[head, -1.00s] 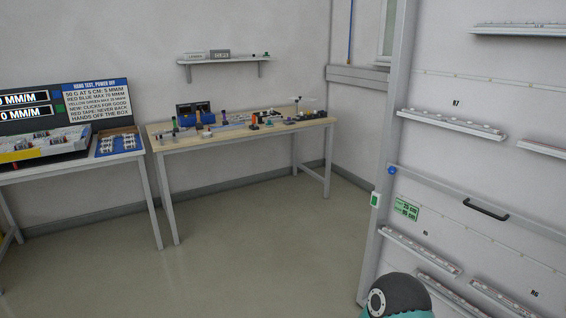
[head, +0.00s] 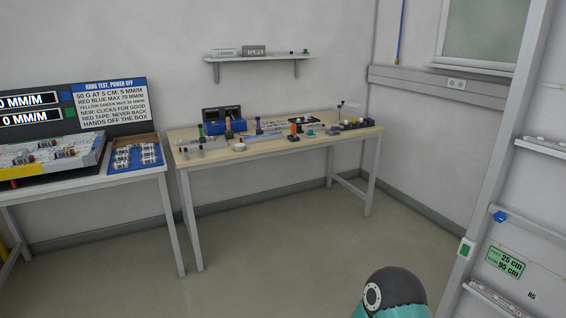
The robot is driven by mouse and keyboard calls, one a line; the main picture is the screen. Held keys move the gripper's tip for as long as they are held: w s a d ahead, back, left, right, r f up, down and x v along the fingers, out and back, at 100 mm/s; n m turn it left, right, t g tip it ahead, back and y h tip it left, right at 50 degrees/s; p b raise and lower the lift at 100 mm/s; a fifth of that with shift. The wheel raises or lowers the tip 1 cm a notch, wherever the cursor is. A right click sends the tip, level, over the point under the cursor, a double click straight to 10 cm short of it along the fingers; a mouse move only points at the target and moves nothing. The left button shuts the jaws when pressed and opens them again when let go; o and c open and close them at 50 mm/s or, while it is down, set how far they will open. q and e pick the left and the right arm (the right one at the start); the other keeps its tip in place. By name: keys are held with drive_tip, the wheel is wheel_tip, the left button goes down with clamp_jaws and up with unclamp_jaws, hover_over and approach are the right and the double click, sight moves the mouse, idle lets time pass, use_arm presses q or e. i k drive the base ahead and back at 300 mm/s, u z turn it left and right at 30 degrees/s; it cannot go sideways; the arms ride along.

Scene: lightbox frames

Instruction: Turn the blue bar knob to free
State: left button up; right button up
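Neither of my grippers is in view. A dark rounded part with a teal band at the bottom right looks like a link of my own arm.
A workbench (head: 285,148) with tools stands at the back. A table (head: 120,183) with boards and a display is at the left. A shelf (head: 260,58) hangs on the wall. The floor (head: 290,255) between is clear. A green sign (head: 506,262) reads 25 cm and 95 cm.

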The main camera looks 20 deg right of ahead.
sight(500, 217)
drive_tip(key=z, duration=0.4)
drive_tip(key=i, duration=1.25)
drive_tip(key=z, duration=1.2)
drive_tip(key=i, duration=0.5)
drive_tip(key=z, duration=0.2)
drive_tip(key=k, duration=0.9)
drive_tip(key=z, duration=0.2)
drive_tip(key=i, duration=0.9)
drive_tip(key=u, duration=0.1)
